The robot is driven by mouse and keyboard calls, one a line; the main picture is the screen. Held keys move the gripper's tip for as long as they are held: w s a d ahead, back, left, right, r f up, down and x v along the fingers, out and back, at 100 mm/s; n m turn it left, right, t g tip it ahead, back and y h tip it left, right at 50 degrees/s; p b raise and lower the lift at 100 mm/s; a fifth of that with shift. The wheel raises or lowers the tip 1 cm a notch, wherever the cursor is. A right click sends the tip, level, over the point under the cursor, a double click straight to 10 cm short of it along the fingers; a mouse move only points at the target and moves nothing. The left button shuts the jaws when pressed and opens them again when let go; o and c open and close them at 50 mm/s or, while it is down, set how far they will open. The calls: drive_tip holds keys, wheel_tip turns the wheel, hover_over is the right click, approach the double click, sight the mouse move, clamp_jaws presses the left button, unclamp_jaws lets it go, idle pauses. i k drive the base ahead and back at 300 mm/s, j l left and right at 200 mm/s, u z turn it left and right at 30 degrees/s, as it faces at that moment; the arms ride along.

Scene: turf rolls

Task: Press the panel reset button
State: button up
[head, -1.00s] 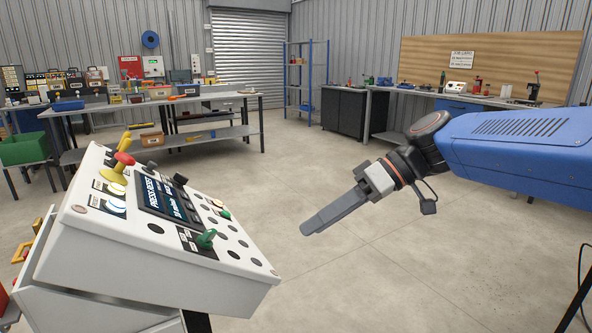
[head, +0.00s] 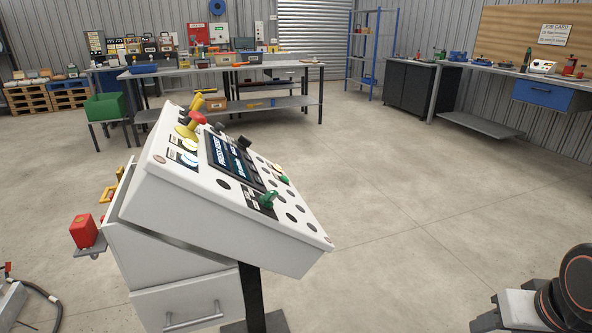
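The white sloped control panel (head: 230,210) stands left of centre on a dark post. Its dark screen (head: 232,162) shows text that seems to begin "PRESS RESET". Two pale lit round buttons sit left of the screen, the nearer one bluish white (head: 190,160). A red mushroom knob (head: 197,118) on a yellow base is at the upper left. A green lever (head: 268,199) and a small green button (head: 284,180) are on the right part. The labels are too small to tell which is reset. My gripper (head: 505,312) is only partly in view at the bottom right, apart from the panel; its fingers are cut off.
A drawer cabinet (head: 185,295) stands below the panel, with a red box (head: 84,231) on a side bracket. Workbenches (head: 225,75) and blue shelving (head: 372,55) stand at the back. The concrete floor (head: 400,200) right of the panel is clear.

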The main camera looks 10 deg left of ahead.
sight(189, 158)
drive_tip(key=u, duration=1.3)
